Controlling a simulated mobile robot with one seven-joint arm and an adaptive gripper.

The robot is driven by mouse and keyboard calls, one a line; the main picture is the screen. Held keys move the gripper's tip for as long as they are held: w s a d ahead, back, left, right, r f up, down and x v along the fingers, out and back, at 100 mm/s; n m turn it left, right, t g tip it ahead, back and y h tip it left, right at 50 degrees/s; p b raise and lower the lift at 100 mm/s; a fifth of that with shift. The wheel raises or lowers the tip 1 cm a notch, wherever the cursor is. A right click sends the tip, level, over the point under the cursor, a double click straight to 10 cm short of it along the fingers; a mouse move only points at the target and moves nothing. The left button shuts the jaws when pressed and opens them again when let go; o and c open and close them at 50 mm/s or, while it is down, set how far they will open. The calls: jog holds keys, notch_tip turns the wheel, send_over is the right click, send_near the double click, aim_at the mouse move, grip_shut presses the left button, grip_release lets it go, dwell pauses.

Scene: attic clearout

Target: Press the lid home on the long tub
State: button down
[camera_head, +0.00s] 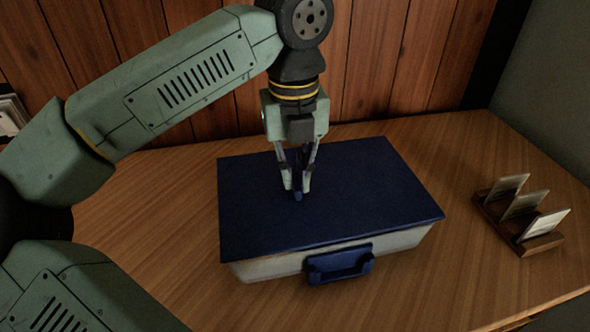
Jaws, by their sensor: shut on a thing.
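The long tub (280,267) is pale grey-white and stands on the wooden table, with a blue latch or handle (340,263) on its front. A dark blue lid (370,200) covers its top, its edges reaching slightly past the tub's walls. I cannot tell whether the lid is fully seated all round. My gripper (297,190) points down over the middle of the lid. Its fingers are closed around a small blue grip that appears to rise from the lid. The fingers hide most of that grip, and the tub's inside is hidden.
A small wooden rack (520,222) with several upright cards stands to the right of the tub. A plank wall (395,60) is close behind the table. The table (130,225) is clear just left and right of the tub.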

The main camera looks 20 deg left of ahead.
jog(key=shift+f+b, duration=0.5)
jog(key=shift+f, duration=0.1)
jog(key=c, duration=1.6)
grip_release()
jog(key=shift+r, duration=0.1)
notch_tip(320, 180, up, 8)
jog(key=shift+f, duration=0.25)
jog(key=shift+s, duration=0.1)
